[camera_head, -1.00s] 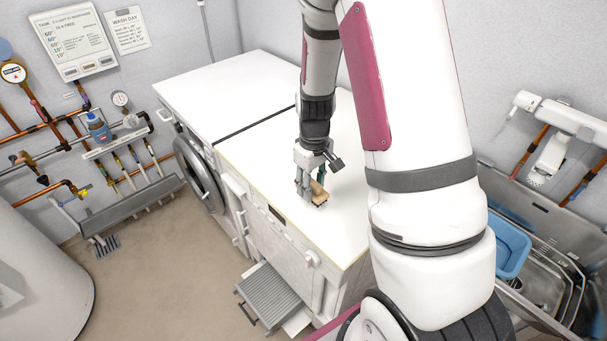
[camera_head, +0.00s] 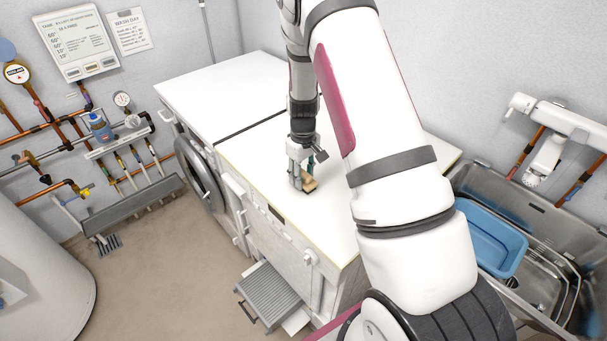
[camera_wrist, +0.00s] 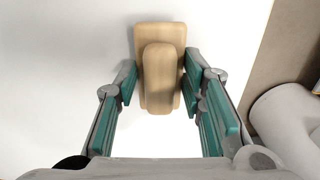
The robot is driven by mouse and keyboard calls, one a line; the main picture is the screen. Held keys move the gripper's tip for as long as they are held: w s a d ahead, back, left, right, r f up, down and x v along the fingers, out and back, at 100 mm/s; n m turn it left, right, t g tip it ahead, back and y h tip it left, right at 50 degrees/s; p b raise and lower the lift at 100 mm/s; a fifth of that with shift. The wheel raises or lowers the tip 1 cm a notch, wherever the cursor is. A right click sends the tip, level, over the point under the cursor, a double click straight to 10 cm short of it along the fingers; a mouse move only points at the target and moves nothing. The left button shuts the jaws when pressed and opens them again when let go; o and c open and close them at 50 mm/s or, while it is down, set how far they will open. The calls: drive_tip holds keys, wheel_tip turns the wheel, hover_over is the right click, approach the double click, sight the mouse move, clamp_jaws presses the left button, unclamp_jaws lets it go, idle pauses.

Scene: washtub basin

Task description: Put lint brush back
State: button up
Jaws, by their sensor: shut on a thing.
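The lint brush (camera_head: 309,185) is a light wooden block with dark bristles on its underside. It is at or just above the white machine top, near the front edge; I cannot tell whether it touches. In the wrist view its pale wooden back with a raised rounded handle (camera_wrist: 159,75) sits between the teal finger pads. My gripper (camera_head: 302,180) points down and is shut on the brush's handle; it also shows in the wrist view (camera_wrist: 159,92). The bristles are hidden in the wrist view.
The white machine top (camera_head: 250,150) is otherwise clear around the brush. A metal sink (camera_head: 535,215) with a blue basin (camera_head: 492,240) is at right. An open grey drawer (camera_head: 270,297) juts out in front.

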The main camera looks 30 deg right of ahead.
drive_tip(key=o, duration=1.1)
drive_tip(key=shift+f, duration=0.15)
wheel_tip(320, 180, up, 12)
drive_tip(key=b, duration=0.2)
wheel_tip(320, 180, up, 9)
drive_tip(key=t, duration=0.1)
hover_over(303, 172)
drive_tip(key=s+a, duration=0.3)
drive_tip(key=a, duration=0.1)
drive_tip(key=s+a+r+t, duration=0.1)
drive_tip(key=s+a+r, duration=0.2)
drive_tip(key=s, duration=0.4)
drive_tip(key=s+a+r+m+t, duration=0.1)
drive_tip(key=s+a+r+t, duration=0.1)
drive_tip(key=s+r, duration=0.3)
drive_tip(key=s+a+r+m+t, duration=0.1)
drive_tip(key=s+a+r, duration=0.4)
drive_tip(key=s, duration=0.5)
drive_tip(key=shift+t, duration=0.3)
